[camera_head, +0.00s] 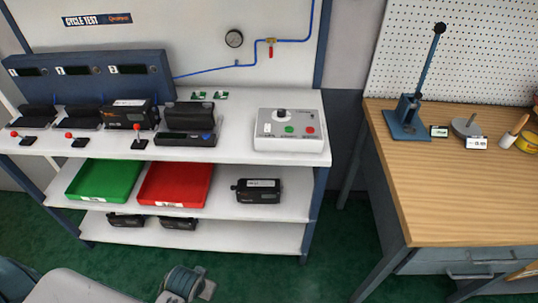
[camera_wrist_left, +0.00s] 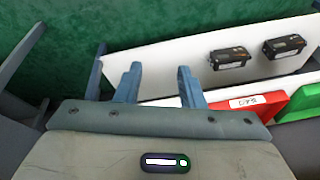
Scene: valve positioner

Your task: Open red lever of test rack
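Three small levers with red knobs stand along the front of the test rack's top shelf: a left one (camera_head: 14,134), a middle one (camera_head: 69,135) and a right one (camera_head: 137,127). The left and middle levers lean left and the right one is upright. A small red valve handle (camera_head: 270,52) hangs down from the blue air line on the rack's back panel. In the left wrist view my left gripper (camera_wrist_left: 157,80) is open and empty, its fingers apart in front of the lower shelf. My right gripper is not in view.
A black positioner (camera_head: 130,114) sits behind the right lever. A grey control box (camera_head: 290,130) stands at the shelf's right. Green (camera_head: 104,181) and red (camera_head: 175,185) bins sit on the shelf below. A wooden bench (camera_head: 440,200) is at right; green floor lies between.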

